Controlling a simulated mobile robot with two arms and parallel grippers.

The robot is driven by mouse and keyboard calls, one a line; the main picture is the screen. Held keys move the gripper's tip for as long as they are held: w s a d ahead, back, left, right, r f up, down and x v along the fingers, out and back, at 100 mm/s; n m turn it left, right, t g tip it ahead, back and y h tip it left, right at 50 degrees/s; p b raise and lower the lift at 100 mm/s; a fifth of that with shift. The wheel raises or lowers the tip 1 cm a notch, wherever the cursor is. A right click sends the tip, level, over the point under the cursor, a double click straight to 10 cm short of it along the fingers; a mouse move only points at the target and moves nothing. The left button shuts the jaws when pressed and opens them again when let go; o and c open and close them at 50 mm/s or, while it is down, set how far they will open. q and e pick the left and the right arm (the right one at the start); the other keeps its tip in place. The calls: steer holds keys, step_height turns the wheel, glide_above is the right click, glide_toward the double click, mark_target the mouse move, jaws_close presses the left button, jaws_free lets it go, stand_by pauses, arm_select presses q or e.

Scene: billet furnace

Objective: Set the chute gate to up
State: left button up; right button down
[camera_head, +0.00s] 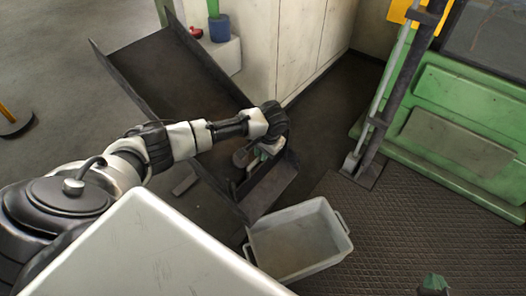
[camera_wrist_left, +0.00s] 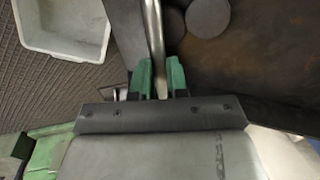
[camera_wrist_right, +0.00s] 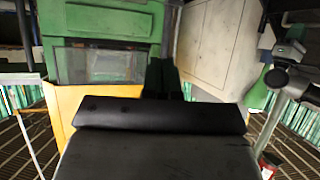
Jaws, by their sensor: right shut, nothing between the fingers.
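The dark chute (camera_head: 160,72) slopes from upper left down toward the grey bin (camera_head: 318,222). My left gripper (camera_head: 262,152) is at the chute's lower end, partly hidden by its own wrist. In the left wrist view, its green fingers (camera_wrist_left: 159,78) stand on both sides of a bare metal rod (camera_wrist_left: 154,30), seemingly the gate's handle, and appear closed on it. The gate plate is largely hidden, so its height cannot be told. My right gripper (camera_wrist_right: 164,78) is shut and empty, away from the chute; its green tip shows at the bottom of the head view (camera_head: 433,285).
Round dark billet ends (camera_wrist_left: 208,18) show beside the rod. The bin stands below the chute's mouth. A green machine (camera_head: 455,125) with an upright dark post (camera_head: 395,90) stands to the right. Patterned floor (camera_head: 400,225) is clear between bin and machine.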

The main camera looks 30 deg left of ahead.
arm_select(q)
jaws_close()
